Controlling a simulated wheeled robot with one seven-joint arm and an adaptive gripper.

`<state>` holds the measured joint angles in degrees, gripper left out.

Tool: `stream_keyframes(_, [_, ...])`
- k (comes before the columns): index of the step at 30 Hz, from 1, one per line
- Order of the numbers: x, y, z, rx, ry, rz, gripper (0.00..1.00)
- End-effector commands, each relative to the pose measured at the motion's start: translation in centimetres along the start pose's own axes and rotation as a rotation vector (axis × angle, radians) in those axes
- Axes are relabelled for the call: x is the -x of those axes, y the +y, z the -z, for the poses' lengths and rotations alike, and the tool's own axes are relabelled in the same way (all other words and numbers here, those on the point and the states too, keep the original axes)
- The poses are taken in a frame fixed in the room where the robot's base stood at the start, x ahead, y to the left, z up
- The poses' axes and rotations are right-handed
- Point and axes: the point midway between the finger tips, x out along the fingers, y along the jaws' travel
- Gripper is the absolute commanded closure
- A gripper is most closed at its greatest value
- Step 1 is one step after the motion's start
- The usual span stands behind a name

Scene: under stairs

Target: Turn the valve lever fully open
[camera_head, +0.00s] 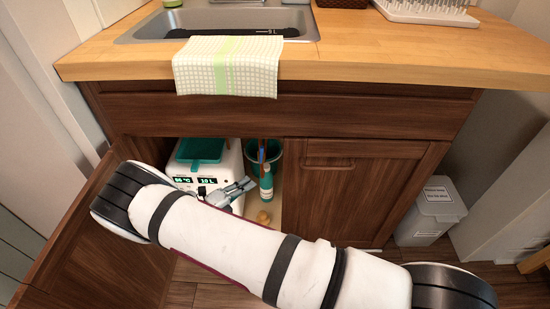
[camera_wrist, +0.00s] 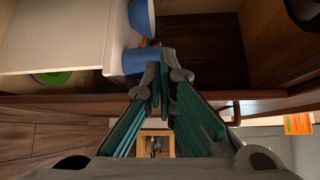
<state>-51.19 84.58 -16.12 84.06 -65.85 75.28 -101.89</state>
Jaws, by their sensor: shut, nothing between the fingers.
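I cannot make out the valve lever in either view. My gripper (camera_head: 248,186) reaches into the open cabinet under the sink, in front of the white appliance (camera_head: 236,160) and left of a teal bottle (camera_head: 266,184). In the wrist view my gripper (camera_wrist: 163,75) has its two fingertips together with nothing between them. Beyond the tips are a blue container (camera_wrist: 138,60) and the dark cabinet interior. My arm hides much of the lower cabinet in the head view.
The left cabinet door (camera_head: 110,245) stands open; the right door (camera_head: 360,190) is shut. A towel (camera_head: 228,66) hangs over the counter edge (camera_head: 400,68). A grey bin (camera_head: 432,210) stands at the right. An orange tag (camera_wrist: 298,123) shows at the wrist view's right edge.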

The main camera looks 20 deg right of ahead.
Motion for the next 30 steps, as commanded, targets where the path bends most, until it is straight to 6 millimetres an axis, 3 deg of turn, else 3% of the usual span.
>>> stream_keyframes(5, [-1.1,0.0,0.1,0.011,0.000,0.003,1.00])
stream_keyframes(19, [-9.9,0.1,0.1,0.009,0.002,0.002,1.00])
stream_keyframes(24, [-10.5,0.2,-2.4,0.005,-0.001,0.000,1.00])
stream_keyframes(30, [-10.8,0.1,-3.7,0.007,0.000,0.000,1.00])
